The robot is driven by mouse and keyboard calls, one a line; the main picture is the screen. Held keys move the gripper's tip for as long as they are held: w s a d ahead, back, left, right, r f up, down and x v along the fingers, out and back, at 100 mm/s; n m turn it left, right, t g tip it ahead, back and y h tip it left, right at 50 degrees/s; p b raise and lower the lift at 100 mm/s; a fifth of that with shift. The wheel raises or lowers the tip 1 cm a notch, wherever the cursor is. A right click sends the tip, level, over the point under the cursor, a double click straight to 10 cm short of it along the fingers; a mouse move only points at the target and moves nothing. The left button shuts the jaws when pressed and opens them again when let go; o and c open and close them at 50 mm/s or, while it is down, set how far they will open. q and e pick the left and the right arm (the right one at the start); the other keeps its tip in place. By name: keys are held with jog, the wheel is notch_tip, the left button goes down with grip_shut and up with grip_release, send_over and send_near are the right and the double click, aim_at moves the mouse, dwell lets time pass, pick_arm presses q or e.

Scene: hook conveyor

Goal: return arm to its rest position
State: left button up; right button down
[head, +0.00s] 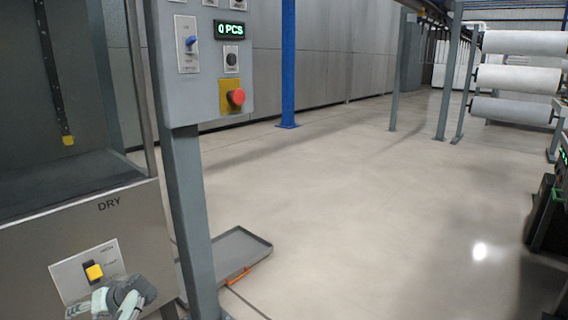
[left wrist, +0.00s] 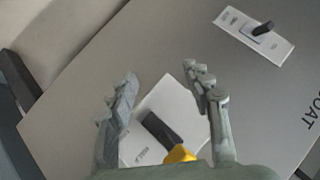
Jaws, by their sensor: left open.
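My left gripper (head: 112,303) is at the lower left of the head view, just below and in front of a switch plate (head: 70,279) with a yellow-faced knob (head: 94,272) on the DRY panel. In the left wrist view the same gripper (left wrist: 160,73) shows two grey fingers spread apart with nothing held between them. Behind and between the fingers is a white plate (left wrist: 187,98) with a dark and yellow knob (left wrist: 163,130). I cannot tell from these views whether a finger touches the knob. My right gripper is in neither view.
A grey control box (head: 207,70) with a red button and a "0 PCS" display stands on a post (head: 189,200) beside the panel. A grey tray (head: 238,249) lies on the floor behind it. A second switch plate (left wrist: 256,36) is at the upper right. Open floor (head: 370,230) spreads right.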

pick_arm(q)
jog(key=s+a+f+g+y, duration=0.15)
jog(key=s+a, duration=0.35)
jog(key=a, duration=0.5)
jog(key=s+d+f+m+h, duration=0.2)
jog(key=d+f+m+h, duration=0.15)
jog(key=d+f, duration=0.45)
jog(key=s+d+f+m+h, duration=0.25)
jog(key=d+f+h, duration=0.3)
jog(key=d, duration=0.55)
jog(key=s+d+r+m+t+h, duration=0.1)
jog(key=s+d, duration=0.7)
jog(key=s, duration=0.2)
jog(key=s+d+r+m+t+h+p, duration=0.1)
jog(key=s+d+r+t, duration=0.1)
jog(key=s+d, duration=0.5)
jog(key=shift+s+d+r, duration=0.25)
jog(key=shift+s+d, duration=0.15)
jog(key=shift+s, duration=1.5)
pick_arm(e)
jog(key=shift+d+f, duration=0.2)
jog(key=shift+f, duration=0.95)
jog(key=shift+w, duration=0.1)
